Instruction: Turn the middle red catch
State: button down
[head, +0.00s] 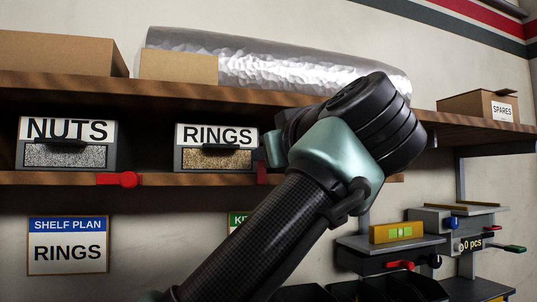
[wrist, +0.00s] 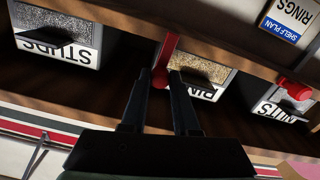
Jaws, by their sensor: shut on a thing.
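The middle red catch (wrist: 167,55) sits on the shelf's front rail between the RINGS and STUDS bins in the wrist view. Its lever lies across the rail, and its knob end is between my fingertips. My gripper (wrist: 161,84) is shut on it. In the head view only a red piece of this catch (head: 262,172) shows beside my wrist; my arm hides the rest. The RINGS bin (head: 216,134) stands on the shelf just left of my gripper.
Another red catch (head: 120,180) lies along the rail between the NUTS bin (head: 67,130) and RINGS. The STUDS bin (wrist: 62,33) shows in the wrist view. A plank above carries boxes and a silver roll (head: 275,65). A wall rack (head: 405,245) is at lower right.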

jog(key=shift+w+d+f+m+b, duration=0.2)
jog(key=shift+d+f+m+b, duration=0.35)
jog(key=shift+m, duration=2.4)
jog(key=shift+w+d+f+m+b, duration=0.25)
jog(key=shift+d+f+m, duration=0.6)
jog(key=shift+m, duration=2.05)
jog(key=shift+w+d+f+m+b, duration=0.15)
jog(key=shift+d+f+m+b, duration=0.4)
jog(key=shift+m, duration=2.4)
jog(key=shift+f, duration=0.25)
jog(key=c, duration=0.7)
grip_release()
jog(key=shift+o, duration=0.2)
jog(key=b+v, duration=0.6)
jog(key=v, duration=0.7)
jog(key=shift+w, duration=0.1)
